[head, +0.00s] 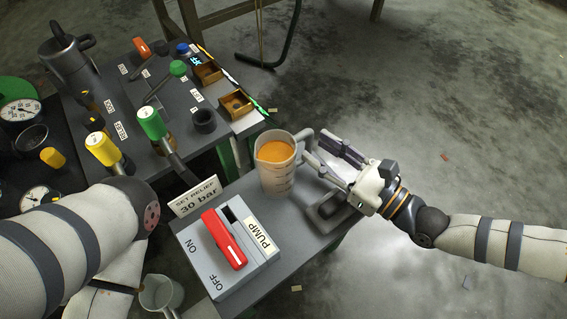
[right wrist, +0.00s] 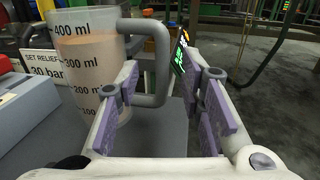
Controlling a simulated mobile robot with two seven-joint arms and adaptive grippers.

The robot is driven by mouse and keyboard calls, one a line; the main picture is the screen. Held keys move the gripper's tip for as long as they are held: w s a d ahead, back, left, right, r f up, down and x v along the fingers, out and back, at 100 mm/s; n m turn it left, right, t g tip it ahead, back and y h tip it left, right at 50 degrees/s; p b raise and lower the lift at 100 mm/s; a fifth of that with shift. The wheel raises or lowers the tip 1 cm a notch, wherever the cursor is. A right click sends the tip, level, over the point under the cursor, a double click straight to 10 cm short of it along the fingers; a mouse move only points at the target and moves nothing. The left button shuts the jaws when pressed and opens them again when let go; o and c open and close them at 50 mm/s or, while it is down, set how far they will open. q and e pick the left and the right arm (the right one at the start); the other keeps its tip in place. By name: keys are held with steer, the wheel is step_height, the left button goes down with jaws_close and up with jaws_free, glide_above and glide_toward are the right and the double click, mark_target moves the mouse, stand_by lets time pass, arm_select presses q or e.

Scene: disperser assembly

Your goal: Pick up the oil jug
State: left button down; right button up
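The oil jug (head: 276,168) is a translucent measuring jug with orange-brown liquid. It stands upright on the grey bench behind the pump switch box, its handle (head: 306,137) towards my right gripper. In the right wrist view, the jug (right wrist: 88,65) shows millilitre marks on the left, and its grey handle (right wrist: 158,62) shows between my fingers. My right gripper (head: 325,150) is open with purple pads, right beside the handle. Whether a finger touches the handle cannot be told.
The pump box (head: 236,262) with a red lever and the relief sign (head: 195,195) stand close in front of the jug. A dark table (head: 215,128) with valves and small boxes lies behind left. A pale cup (head: 160,293) is at lower left.

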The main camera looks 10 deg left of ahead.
mark_target(309, 136)
steer(key=b+x, duration=0.1)
steer(key=x, duration=0.2)
steer(key=shift+w+a, duration=0.25)
steer(key=shift+w, duration=0.05)
arm_select(q)
steer(key=shift+s+f, duration=0.15)
steer(key=shift+f, duration=0.3)
arm_select(e)
jaws_close()
steer(key=shift+r, duration=0.1)
